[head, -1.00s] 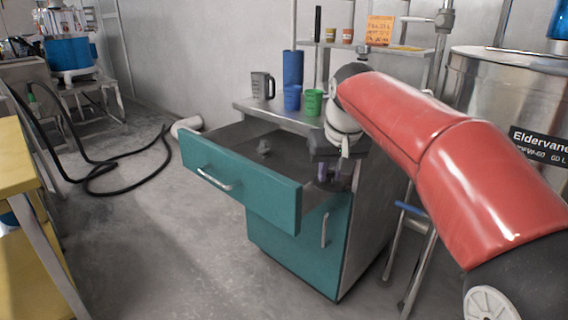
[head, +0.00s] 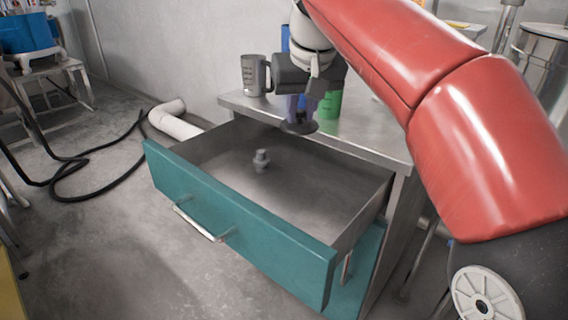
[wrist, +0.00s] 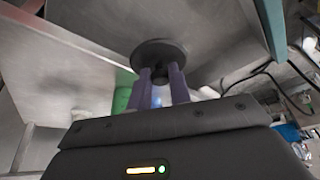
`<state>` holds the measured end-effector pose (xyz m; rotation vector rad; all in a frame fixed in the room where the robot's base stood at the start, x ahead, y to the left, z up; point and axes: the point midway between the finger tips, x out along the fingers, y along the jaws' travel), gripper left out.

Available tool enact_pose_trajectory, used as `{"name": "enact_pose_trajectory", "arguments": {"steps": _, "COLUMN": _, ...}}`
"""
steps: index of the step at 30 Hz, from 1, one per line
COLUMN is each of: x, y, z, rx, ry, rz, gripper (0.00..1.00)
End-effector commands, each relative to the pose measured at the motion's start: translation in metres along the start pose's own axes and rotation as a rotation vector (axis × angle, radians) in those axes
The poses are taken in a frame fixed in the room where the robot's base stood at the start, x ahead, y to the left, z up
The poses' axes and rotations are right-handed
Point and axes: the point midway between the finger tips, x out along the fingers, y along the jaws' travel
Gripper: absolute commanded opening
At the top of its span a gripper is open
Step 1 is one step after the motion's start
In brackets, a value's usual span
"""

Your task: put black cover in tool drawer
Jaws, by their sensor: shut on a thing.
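My gripper (head: 300,108) is shut on the black cover (head: 298,128), a dark round disc. It holds the cover above the rear part of the open drawer, near the cabinet top's front edge. In the wrist view the cover (wrist: 158,52) sits at the tips of the purple fingers. The tool drawer (head: 235,228) has a teal front with a metal handle and is pulled out.
A grey measuring jug (head: 255,75) and a green cup (head: 330,104) stand on the metal cabinet top (head: 375,140) behind the drawer. A white pipe (head: 172,120) and a black hose lie on the floor at left.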

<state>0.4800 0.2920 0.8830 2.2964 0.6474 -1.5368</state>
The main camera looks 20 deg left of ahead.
Motion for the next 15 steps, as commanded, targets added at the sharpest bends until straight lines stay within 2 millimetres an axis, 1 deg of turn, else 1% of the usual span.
{"name": "enact_pose_trajectory", "arguments": {"steps": 2, "x": 0.005, "y": 0.000, "z": 0.003, "rx": 0.000, "ry": 0.000, "rz": 0.000, "gripper": 0.00}}
{"name": "enact_pose_trajectory", "arguments": {"steps": 5, "x": 0.024, "y": 0.000, "z": 0.010, "rx": 0.000, "ry": -0.003, "rz": 0.001, "gripper": 0.00}}
{"name": "enact_pose_trajectory", "arguments": {"steps": 15, "x": 0.107, "y": 0.000, "z": 0.045, "rx": -0.001, "ry": -0.003, "rz": 0.000, "gripper": 0.00}}
